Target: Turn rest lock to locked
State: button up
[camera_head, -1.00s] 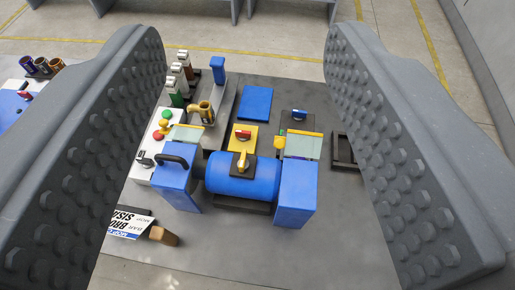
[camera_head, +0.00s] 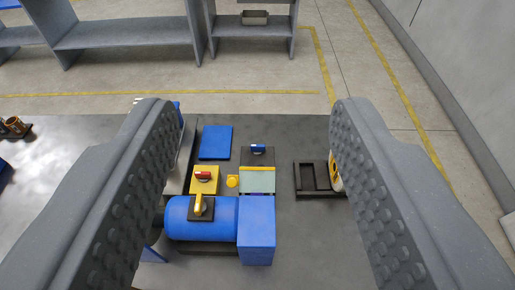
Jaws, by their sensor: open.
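Three turn handles show on the fixture, and I cannot tell from the picture which is the rest lock. A yellow handle (camera_head: 199,205) sits on a dark plate on top of the blue cylinder (camera_head: 215,232). A red handle (camera_head: 204,175) sits on a yellow block (camera_head: 206,187) just behind it. A blue handle (camera_head: 258,149) sits on a dark block (camera_head: 262,160) farther back. My gripper (camera_head: 251,112) is open and empty, its two ridged fingers apart with the handles in view between them. The left finger hides the fixture's left part.
A blue end block (camera_head: 257,232) stands right of the cylinder, with a pale green plate (camera_head: 258,181) behind it. A flat blue block (camera_head: 215,142) lies behind the yellow block. A dark open frame (camera_head: 310,180) and a yellow-white object (camera_head: 334,174) lie at right. Grey shelves (camera_head: 125,25) stand beyond.

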aim_at(256, 149)
jog(key=k, duration=1.3)
jog(key=u, duration=0.45)
jog(key=i, duration=0.6)
jog(key=u, duration=0.6)
jog(key=i, duration=1.1)
jog(key=z, duration=0.65)
jog(key=i, duration=0.55)
jog(key=z, duration=0.5)
